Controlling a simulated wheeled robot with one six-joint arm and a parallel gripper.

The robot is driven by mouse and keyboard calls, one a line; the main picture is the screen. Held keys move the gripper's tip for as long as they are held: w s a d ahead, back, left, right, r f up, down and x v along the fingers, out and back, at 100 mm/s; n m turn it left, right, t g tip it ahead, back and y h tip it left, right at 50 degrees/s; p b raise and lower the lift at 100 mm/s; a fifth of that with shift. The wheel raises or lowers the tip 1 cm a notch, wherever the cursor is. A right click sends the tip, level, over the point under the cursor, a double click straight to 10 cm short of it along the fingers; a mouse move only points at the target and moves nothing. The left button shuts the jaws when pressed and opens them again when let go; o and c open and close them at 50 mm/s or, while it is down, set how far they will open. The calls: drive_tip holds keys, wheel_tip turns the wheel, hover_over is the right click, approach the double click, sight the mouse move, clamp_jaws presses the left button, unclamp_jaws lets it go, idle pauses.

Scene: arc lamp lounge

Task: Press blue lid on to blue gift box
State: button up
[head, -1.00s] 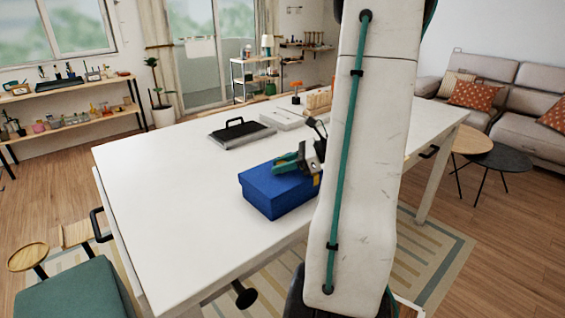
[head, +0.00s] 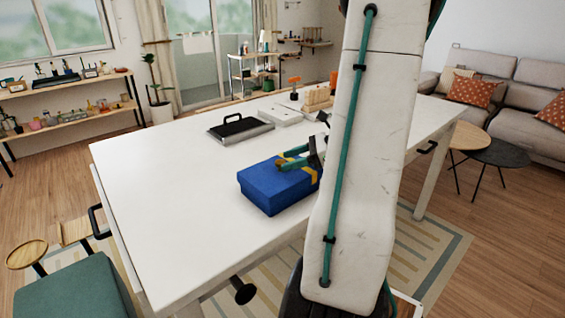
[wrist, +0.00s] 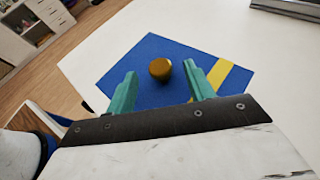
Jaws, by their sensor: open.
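The blue gift box (head: 268,197) stands on the white table, left of my arm in the head view. The blue lid (head: 262,173) covers its top, with a yellow band near the right side. The wrist view shows the lid (wrist: 150,47) from above, with a round gold knob (wrist: 160,69) and the yellow band (wrist: 228,76). I cannot tell how tightly the lid sits. My gripper (head: 281,164) is open and empty over the lid. In the wrist view its green fingertips (wrist: 160,72) appear on either side of the knob; their height above it is unclear.
A dark case with a black handle (head: 240,128) lies farther back on the white table (head: 150,190). A pale flat box (head: 280,114) and wooden blocks (head: 318,97) stand behind. The table's left side is clear.

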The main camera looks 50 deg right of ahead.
sight(307, 172)
drive_tip(key=v, duration=0.4)
drive_tip(key=shift+s, duration=0.15)
idle(0.4)
drive_tip(key=shift+s+f+n, duration=0.15)
drive_tip(key=shift+f+n, duration=0.05)
drive_tip(key=shift+n, duration=0.3)
drive_tip(key=s+a+r+n+g+h, duration=0.2)
drive_tip(key=a+n+g, duration=0.1)
drive_tip(key=a+n, duration=0.6)
drive_tip(key=s+a+r+n+g+h, duration=0.2)
drive_tip(key=a+r+n+g, duration=0.1)
drive_tip(key=a+n, duration=0.7)
drive_tip(key=s+a+r+n+g+h, duration=0.2)
drive_tip(key=a+n, duration=0.7)
drive_tip(key=a, duration=0.6)
drive_tip(key=shift+r+n+g+h, duration=0.2)
drive_tip(key=shift+n+g+h, duration=0.3)
drive_tip(key=shift+g, duration=0.5)
